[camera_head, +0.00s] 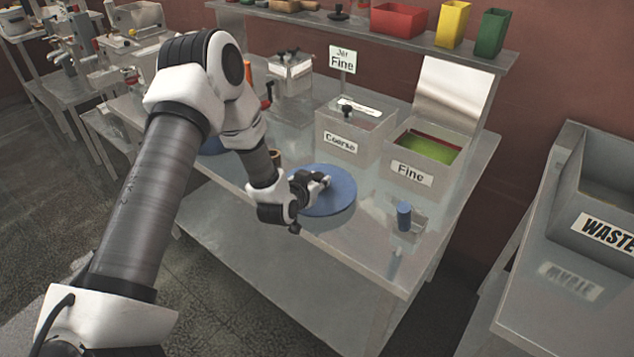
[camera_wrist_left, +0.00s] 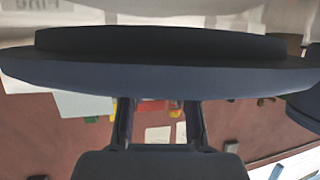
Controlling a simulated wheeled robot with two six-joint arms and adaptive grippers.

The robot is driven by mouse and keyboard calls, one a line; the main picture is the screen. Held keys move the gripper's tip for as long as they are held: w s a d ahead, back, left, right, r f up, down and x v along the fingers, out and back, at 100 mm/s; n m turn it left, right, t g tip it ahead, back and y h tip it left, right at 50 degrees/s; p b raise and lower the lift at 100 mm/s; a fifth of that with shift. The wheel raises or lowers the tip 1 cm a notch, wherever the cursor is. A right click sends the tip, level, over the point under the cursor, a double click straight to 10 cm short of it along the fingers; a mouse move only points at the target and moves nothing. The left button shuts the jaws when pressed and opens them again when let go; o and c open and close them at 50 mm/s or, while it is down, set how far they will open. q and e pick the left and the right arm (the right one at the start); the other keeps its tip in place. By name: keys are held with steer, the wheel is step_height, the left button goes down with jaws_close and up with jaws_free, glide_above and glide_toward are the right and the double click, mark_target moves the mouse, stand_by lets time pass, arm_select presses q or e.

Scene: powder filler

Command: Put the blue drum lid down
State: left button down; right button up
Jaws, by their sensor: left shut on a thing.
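The blue drum lid (camera_head: 332,193) is a flat round disc, seen in the head view low over or on the front part of the metal table; I cannot tell whether it touches the top. My left gripper (camera_head: 316,183) is shut on the lid from above, at its upper side. In the left wrist view the lid (camera_wrist_left: 150,75) spans the frame as a dark blue disc, with the gripper's two fingers (camera_wrist_left: 160,125) reaching to it. Part of the lid is hidden behind the gripper. My right gripper is not in view.
Another blue round thing (camera_head: 212,146) is partly behind my arm. A WASTE bin (camera_head: 570,225) is far right.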

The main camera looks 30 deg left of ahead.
arm_select(q)
steer(key=shift+a+f, duration=0.15)
steer(key=shift+f, duration=0.75)
steer(key=c, duration=0.9)
jaws_free()
steer(key=shift+o, duration=0.2)
